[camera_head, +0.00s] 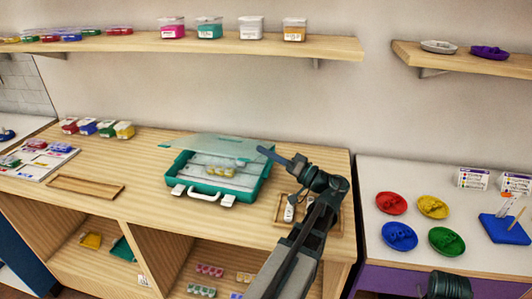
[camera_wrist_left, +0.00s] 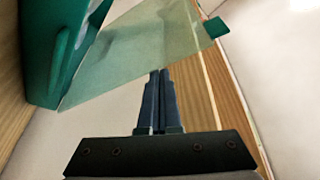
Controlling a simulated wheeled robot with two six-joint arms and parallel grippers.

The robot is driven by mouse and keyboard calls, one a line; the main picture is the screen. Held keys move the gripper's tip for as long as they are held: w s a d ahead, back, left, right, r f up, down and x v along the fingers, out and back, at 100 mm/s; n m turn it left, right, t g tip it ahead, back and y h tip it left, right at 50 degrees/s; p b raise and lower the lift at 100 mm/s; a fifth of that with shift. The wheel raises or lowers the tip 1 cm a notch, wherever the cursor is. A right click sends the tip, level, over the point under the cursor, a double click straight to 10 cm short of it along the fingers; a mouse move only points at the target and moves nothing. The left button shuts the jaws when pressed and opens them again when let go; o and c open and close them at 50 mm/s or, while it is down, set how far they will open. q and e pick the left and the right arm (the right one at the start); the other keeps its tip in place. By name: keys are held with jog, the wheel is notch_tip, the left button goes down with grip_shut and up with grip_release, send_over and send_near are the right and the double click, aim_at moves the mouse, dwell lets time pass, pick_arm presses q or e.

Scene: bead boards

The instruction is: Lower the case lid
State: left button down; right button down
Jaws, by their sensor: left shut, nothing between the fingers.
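The teal case (camera_head: 228,199) stands on the wooden bench with its handle and white latches toward the front. Its see-through greenish lid (camera_head: 205,147) is raised at a slant above the case's back part, not closed. Small yellow items show inside the case. My left gripper (camera_head: 264,152) is shut and empty at the lid's right side. In the left wrist view, the shut fingers (camera_wrist_left: 158,76) overlap the lid pane (camera_wrist_left: 140,50), which has a teal tab at one corner; I cannot tell whether they touch it. The case's teal wall (camera_wrist_left: 45,50) is at upper left.
A wooden tray (camera_head: 336,222) with white items lies right of the case, partly behind my left arm. An empty wooden tray (camera_head: 85,187) lies to the left. Small coloured boxes (camera_head: 97,128) stand at the back left. A shelf (camera_head: 200,45) runs above the bench.

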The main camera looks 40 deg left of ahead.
pick_arm(q)
jog(key=b+v, duration=0.1)
jog(key=v, duration=0.6)
jog(key=shift+d+b, duration=0.25)
jog(key=shift+b, duration=0.1)
